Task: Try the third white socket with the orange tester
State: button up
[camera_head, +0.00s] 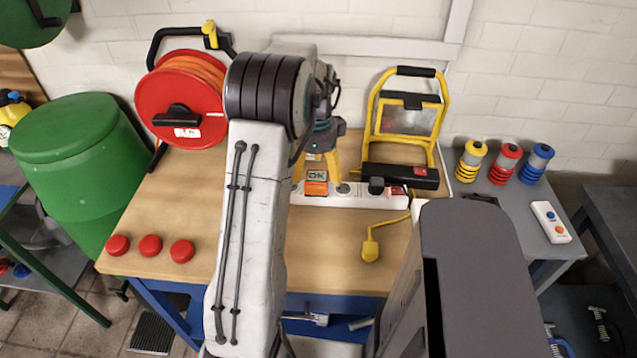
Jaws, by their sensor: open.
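The orange tester (316,189) stands on the white socket strip (352,202) near the back of the workbench. Its small display reads OK. An uncovered round socket (343,188) shows just right of the tester, then a black plug (376,186) and a red switch (397,190). My gripper (317,164) is open, with its yellow fingers just above and behind the tester in the picture. I cannot tell whether they touch it. My arm hides the left end of the strip, so I cannot count its sockets.
A red cable reel (182,95) stands back left and a yellow work lamp (407,125) back right. A yellow plug (370,250) lies on the workbench (330,260). Several red caps (150,245) sit front left. My grey body part covers the lower right.

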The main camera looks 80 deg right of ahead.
aim_at(317, 177)
notch_tip(317, 177, up, 8)
dwell(0.5)
